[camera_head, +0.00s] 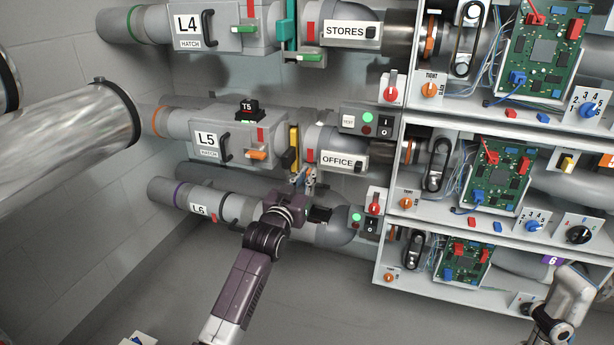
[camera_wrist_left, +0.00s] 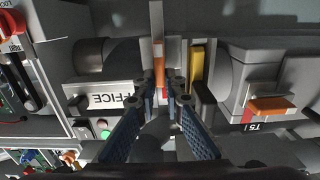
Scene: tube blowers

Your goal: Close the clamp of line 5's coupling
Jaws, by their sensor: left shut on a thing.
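Line 5 is the middle tube, with the grey L5 hatch box (camera_head: 222,138) at left and the OFFICE section (camera_head: 337,160) at right. Between them stands a yellow upright piece (camera_head: 294,140), which also shows in the left wrist view (camera_wrist_left: 196,65). My left gripper (camera_head: 303,180) is at the coupling's lower front. In the left wrist view its blue-padded fingers (camera_wrist_left: 166,88) are closed together on a slim clamp lever (camera_wrist_left: 158,50) with an orange face. The fingers partly hide the lever, so I cannot tell whether the clamp is fully closed.
A switch panel (camera_head: 368,122) is close at right. Shelves with circuit boards (camera_head: 500,175) fill the right side. The floor area below is clear.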

